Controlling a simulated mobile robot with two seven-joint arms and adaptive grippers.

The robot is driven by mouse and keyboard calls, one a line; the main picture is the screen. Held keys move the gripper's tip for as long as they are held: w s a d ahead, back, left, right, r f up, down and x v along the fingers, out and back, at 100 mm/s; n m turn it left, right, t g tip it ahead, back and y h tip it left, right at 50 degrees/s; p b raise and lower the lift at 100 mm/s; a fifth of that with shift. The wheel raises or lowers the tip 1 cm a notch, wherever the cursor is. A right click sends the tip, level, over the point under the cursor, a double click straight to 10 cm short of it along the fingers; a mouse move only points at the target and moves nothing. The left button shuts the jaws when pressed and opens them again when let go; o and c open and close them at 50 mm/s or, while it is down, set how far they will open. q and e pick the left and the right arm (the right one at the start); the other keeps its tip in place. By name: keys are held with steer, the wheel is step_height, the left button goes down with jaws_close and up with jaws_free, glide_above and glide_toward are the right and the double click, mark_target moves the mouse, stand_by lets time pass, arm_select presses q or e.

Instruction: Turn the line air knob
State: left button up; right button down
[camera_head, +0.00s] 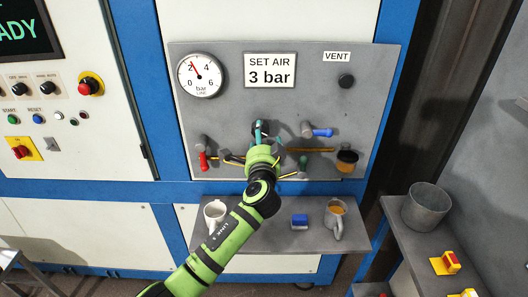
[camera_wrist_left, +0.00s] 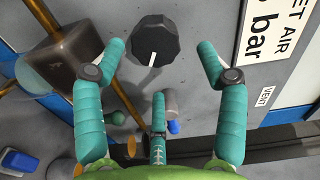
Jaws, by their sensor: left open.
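The air knob (camera_wrist_left: 154,38) is black and many-sided, with a white pointer line, on the grey panel (camera_head: 300,108). In the head view my left gripper mostly covers it. My left gripper (camera_head: 259,130) is open in front of the panel. In the wrist view its two long teal fingers stand to either side of the knob with gaps, and the third finger lies below it. The gauge (camera_head: 200,76) has its red needle between 2 and 4, nearer 2. A sign (camera_head: 270,70) reads "SET AIR 3 bar". My right gripper is not in view.
A black vent knob (camera_head: 346,81) sits upper right on the panel. Red (camera_head: 203,162) and blue (camera_head: 322,132) valve handles flank my gripper. A bucket (camera_head: 427,207) stands right.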

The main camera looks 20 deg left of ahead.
arm_select(q)
steer(key=v, duration=0.7)
steer(key=shift+d+r, duration=0.1)
